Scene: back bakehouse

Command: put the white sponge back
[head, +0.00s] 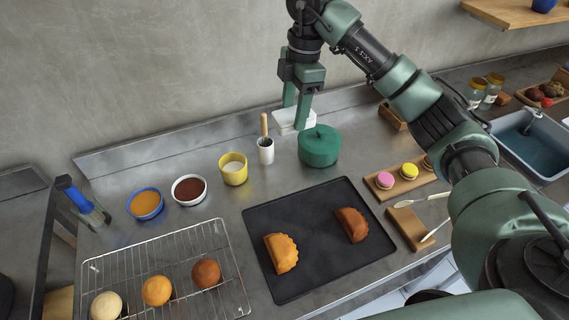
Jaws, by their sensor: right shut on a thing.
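My right gripper (297,112) reaches down from the top of the head view, near the back wall. It is shut on the white sponge (287,122), a pale block partly hidden by the fingers. The sponge shows behind and left of the green lidded pot (320,148). I cannot tell whether it touches the counter or hangs just above it. My left gripper is out of view.
A white utensil cup (266,152) and a yellow cup (233,171) stand left of the pot. A black tray (318,268) with two pastries lies in front. A sink (532,143) is at the right. A wooden block (392,116) stands right of the pot.

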